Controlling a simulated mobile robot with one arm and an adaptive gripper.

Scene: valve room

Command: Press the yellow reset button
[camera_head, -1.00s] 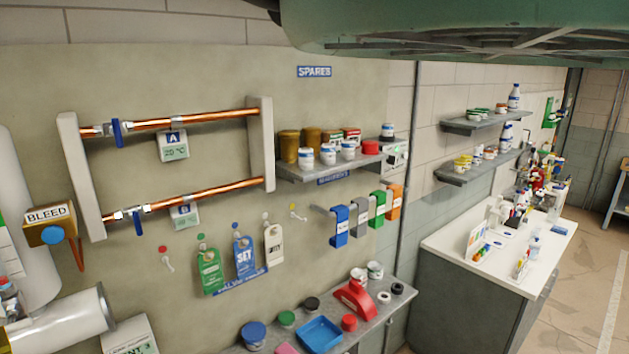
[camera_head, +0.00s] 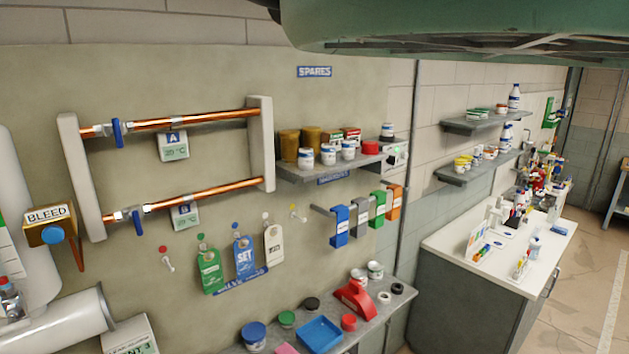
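I cannot make out a yellow reset button in this view. A brass-coloured box labelled BLEED (camera_head: 47,222) at the left edge carries a round blue knob (camera_head: 52,236). A small yellow-topped peg (camera_head: 293,208) sits on the wall right of the hanging tags, too small to identify. My gripper is not in view.
Two copper pipes (camera_head: 200,118) with blue valve levers run along the wall. A spares shelf (camera_head: 325,168) holds jars and tubs. A lower shelf (camera_head: 375,318) carries a blue tray (camera_head: 318,333) and lids. A white-topped counter (camera_head: 455,245) stands at right, with open floor beyond.

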